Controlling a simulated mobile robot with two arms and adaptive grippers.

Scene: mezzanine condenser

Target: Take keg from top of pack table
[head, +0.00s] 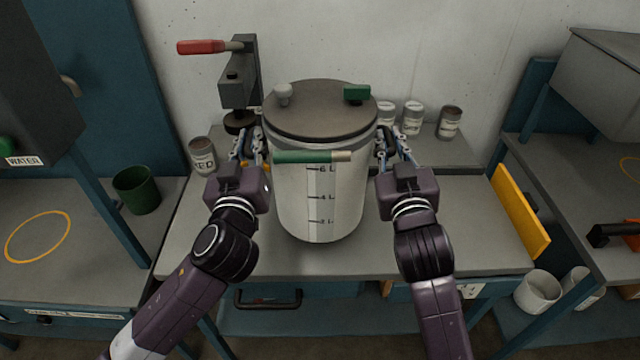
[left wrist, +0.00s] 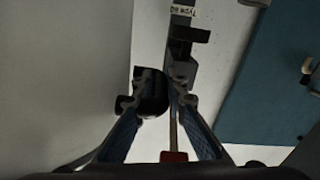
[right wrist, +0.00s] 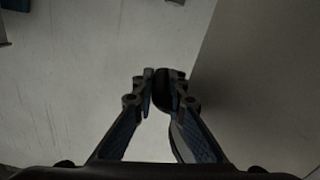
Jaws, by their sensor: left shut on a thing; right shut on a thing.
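The keg (head: 341,200) is a large pale cylinder with a dark grey lid (head: 318,108), a level scale on its front and a green and tan bar across it. It is upright over the pack table (head: 450,245); I cannot tell whether its base touches the top. My left gripper (head: 252,148) is shut on the keg's left side, on a dark handle (left wrist: 153,92) in the left wrist view. My right gripper (head: 389,146) is shut on its right side, on a dark handle (right wrist: 163,90) in the right wrist view. The fingertips are partly hidden in the head view.
A press with a red lever (head: 200,47) stands behind left. Cans stand at the left (head: 202,156) and back right (head: 449,122). A green cup (head: 137,189) is on the left bench. A yellow panel (head: 520,212) edges the table's right side. The table's front right is clear.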

